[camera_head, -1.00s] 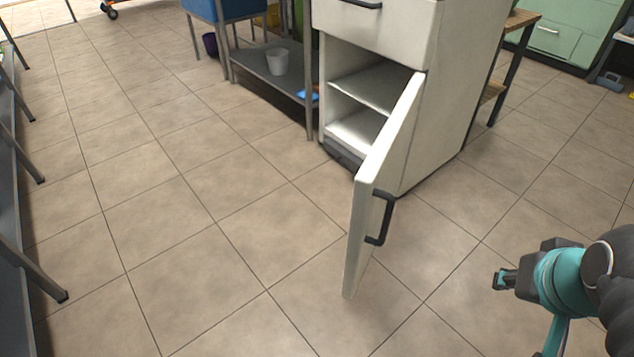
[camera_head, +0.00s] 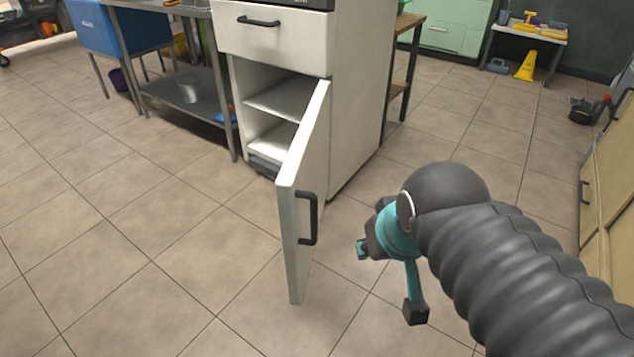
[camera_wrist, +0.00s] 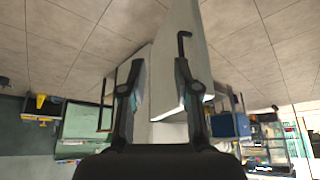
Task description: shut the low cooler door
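The low cooler door (camera_head: 306,190) stands wide open, swung out from the lower part of a white cabinet (camera_head: 358,85). Its dark bar handle (camera_head: 308,218) is on the face turned to the right. Behind the door, the cabinet's lower compartment (camera_head: 282,98) shows a shelf and looks empty. My gripper (camera_head: 388,282) is open and empty, to the right of the door and apart from it in the head view. In the wrist view, my gripper's two fingers (camera_wrist: 159,75) are spread, with the door (camera_wrist: 192,25) and its handle (camera_wrist: 184,45) beyond them.
A closed drawer (camera_head: 272,38) sits above the open compartment. A metal rack (camera_head: 185,90) stands left of the cabinet and a wooden-topped stand (camera_head: 400,65) right of it. A yellow wet-floor sign (camera_head: 526,66) is at the far right. The tiled floor (camera_head: 150,270) in front is clear.

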